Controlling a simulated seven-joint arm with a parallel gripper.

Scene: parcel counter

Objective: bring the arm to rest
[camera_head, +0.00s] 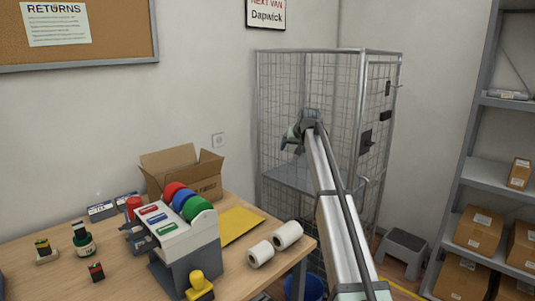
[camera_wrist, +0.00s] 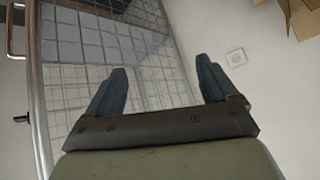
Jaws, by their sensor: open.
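My gripper (camera_head: 292,138) is at the end of my raised, outstretched arm, in front of the wire mesh cage (camera_head: 268,110) in the head view. In the wrist view my gripper (camera_wrist: 160,88) shows two dark fingers spread wide apart with nothing between them. It is open and empty. The mesh of the cage (camera_wrist: 75,65) and the pale wall (camera_wrist: 245,80) lie behind the fingers. The gripper appears apart from the cage, though the exact gap cannot be told.
The wooden counter (camera_head: 120,270) at lower left holds a tape dispenser (camera_head: 185,240), an open cardboard box (camera_head: 205,180), a yellow envelope (camera_head: 238,225), white rolls (camera_head: 287,235) and stamps. A shelf with parcels (camera_head: 480,228) stands right. A grey step stool (camera_head: 402,250) is on the floor.

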